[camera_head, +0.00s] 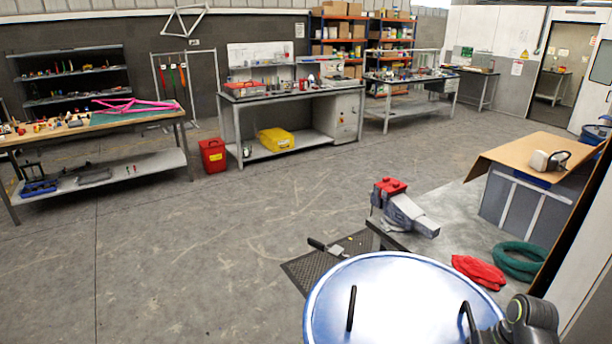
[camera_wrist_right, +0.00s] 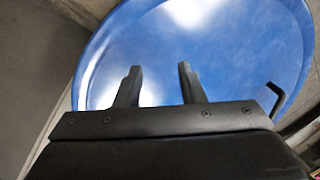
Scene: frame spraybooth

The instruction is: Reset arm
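My right gripper (camera_wrist_right: 159,72) shows in the right wrist view with its two dark fingers apart and nothing between them. Behind the fingers is a round, glossy blue surface with a rim (camera_wrist_right: 225,45); I cannot tell the gap to it. In the head view a large round blue-rimmed top (camera_head: 400,290) fills the bottom centre, and a dark part of my right arm (camera_head: 530,315) overlaps its right side. The right fingertips are not clear in the head view. My left arm and gripper do not show.
Beyond are a grey bench with a red-topped vise (camera_head: 404,208), red cloth (camera_head: 478,271) and green coil (camera_head: 519,261). A dark mat (camera_head: 305,272) lies left. Floor at left is clear.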

